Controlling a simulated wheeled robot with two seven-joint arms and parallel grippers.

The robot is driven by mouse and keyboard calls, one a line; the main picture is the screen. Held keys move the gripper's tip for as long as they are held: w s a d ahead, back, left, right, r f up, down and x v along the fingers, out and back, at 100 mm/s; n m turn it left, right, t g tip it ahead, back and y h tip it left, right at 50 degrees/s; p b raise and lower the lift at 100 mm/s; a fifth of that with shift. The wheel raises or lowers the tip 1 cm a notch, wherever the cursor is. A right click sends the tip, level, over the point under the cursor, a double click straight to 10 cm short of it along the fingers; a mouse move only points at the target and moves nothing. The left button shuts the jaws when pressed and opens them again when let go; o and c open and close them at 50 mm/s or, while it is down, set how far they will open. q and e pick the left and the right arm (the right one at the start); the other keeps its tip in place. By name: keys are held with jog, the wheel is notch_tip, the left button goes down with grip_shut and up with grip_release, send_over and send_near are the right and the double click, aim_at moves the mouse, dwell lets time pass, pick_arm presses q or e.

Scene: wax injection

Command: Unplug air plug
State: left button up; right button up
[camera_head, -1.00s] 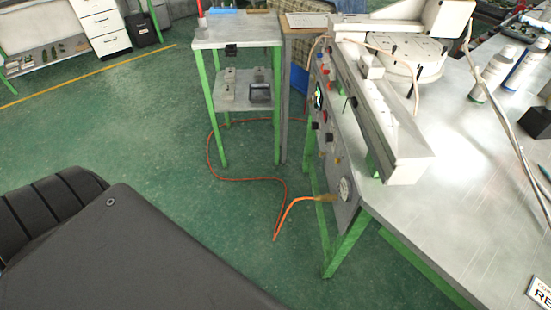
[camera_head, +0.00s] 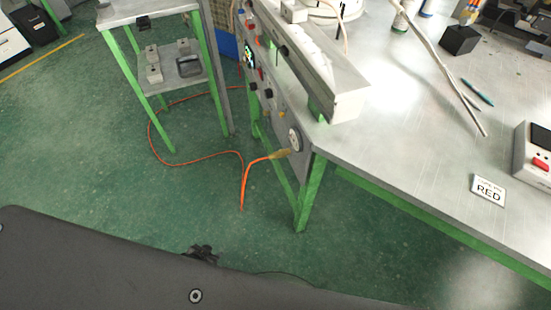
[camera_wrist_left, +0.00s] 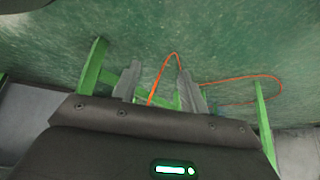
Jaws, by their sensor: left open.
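The air plug (camera_head: 281,154) is a brass-coloured fitting on the end of an orange hose (camera_head: 246,180). It sits at the grey machine panel on the bench's left side, just below a round white gauge (camera_head: 295,139). My left gripper shows in the head view only as a small dark part (camera_head: 203,253) past the edge of my arm, below and left of the plug and apart from it. In the left wrist view my left gripper (camera_wrist_left: 160,76) is open and empty, with the orange hose (camera_wrist_left: 167,64) seen between its grey fingers. The right gripper is out of view.
A small green-legged table (camera_head: 150,12) stands left of the bench. Green bench legs (camera_head: 309,195) stand right beside the plug. The hose loops over open green floor. The bench top (camera_head: 400,130) holds a RED card (camera_head: 488,190) and a black box (camera_head: 460,40).

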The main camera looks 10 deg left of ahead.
pick_arm(q)
jog(key=w+d+r+m+t+h+b, duration=0.1)
jog(key=w+r+t+h+b, duration=0.15)
jog(key=w+r, duration=0.6)
jog(key=w+d+r+m+t+h+b, duration=0.1)
jog(key=w+d+r+t+h, duration=0.3)
jog(key=w, duration=0.7)
jog(key=w+d+r+m+g+h+b, duration=0.1)
jog(key=w+d+r+m+h+b, duration=0.1)
jog(key=r, duration=0.8)
jog(key=w+d+r+m+g+h+b, duration=0.1)
jog(key=d+r+m+h+b, duration=0.1)
jog(key=r, duration=0.8)
jog(key=d+m+h, duration=0.1)
jog(key=m+h, duration=0.1)
jog(key=h, duration=0.1)
jog(key=shift+w+d+r, duration=0.15)
jog(key=shift+w+d, duration=0.15)
jog(key=shift+w, duration=0.1)
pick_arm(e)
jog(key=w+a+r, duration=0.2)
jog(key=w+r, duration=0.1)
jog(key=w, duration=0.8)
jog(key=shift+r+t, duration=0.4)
pick_arm(q)
jog(key=shift+g, duration=0.25)
